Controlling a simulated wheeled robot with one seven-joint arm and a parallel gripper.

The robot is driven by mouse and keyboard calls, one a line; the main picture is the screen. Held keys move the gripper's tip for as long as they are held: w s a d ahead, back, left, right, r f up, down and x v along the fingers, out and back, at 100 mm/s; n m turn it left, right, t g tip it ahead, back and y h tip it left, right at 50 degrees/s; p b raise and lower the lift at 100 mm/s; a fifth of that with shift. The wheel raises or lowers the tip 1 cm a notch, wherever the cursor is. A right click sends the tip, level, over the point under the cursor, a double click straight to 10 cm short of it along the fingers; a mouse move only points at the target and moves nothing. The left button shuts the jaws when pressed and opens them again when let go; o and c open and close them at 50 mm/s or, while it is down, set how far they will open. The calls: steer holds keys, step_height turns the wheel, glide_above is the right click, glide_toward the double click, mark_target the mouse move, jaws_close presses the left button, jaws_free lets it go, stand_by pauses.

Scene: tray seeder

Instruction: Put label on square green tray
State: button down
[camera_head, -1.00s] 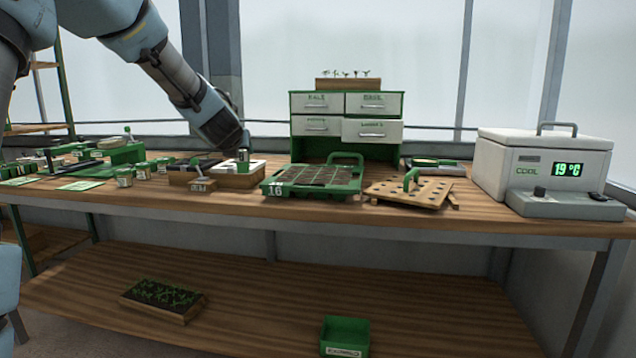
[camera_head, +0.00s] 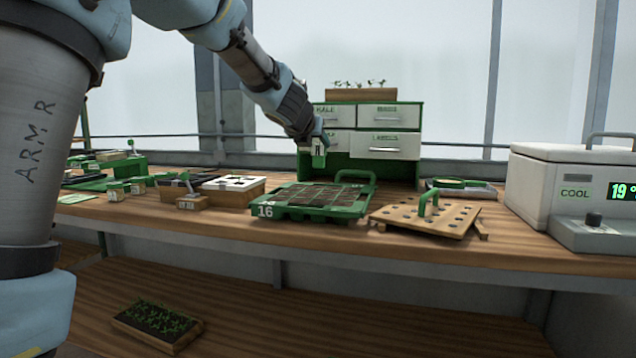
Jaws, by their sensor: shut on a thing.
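The square green tray (camera_head: 310,212) lies on the bench, marked 16 at its front left corner. Its cells look filled with dark soil and a green handle stands at its back right. My gripper (camera_head: 318,148) is above the back of the tray in the picture, in front of the drawer cabinet. It is shut on a small white-and-green piece (camera_head: 318,159), held upright and clear of the tray. The piece is too small to read, so I cannot tell for sure that it is the label. The gripper's fingers are hardly visible.
The drawer cabinet (camera_head: 388,146) stands behind the tray. A wooden board with holes (camera_head: 443,221) and a green handle lies to the right. A wooden box with a white top (camera_head: 233,190) is at the left. A white cooler (camera_head: 545,190) stands far right.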

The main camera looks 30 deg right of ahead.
step_height(320, 180, down, 7)
steer(key=b, duration=0.5)
steer(key=shift+r, duration=0.1)
steer(key=shift+c, duration=1.8)
jaws_free()
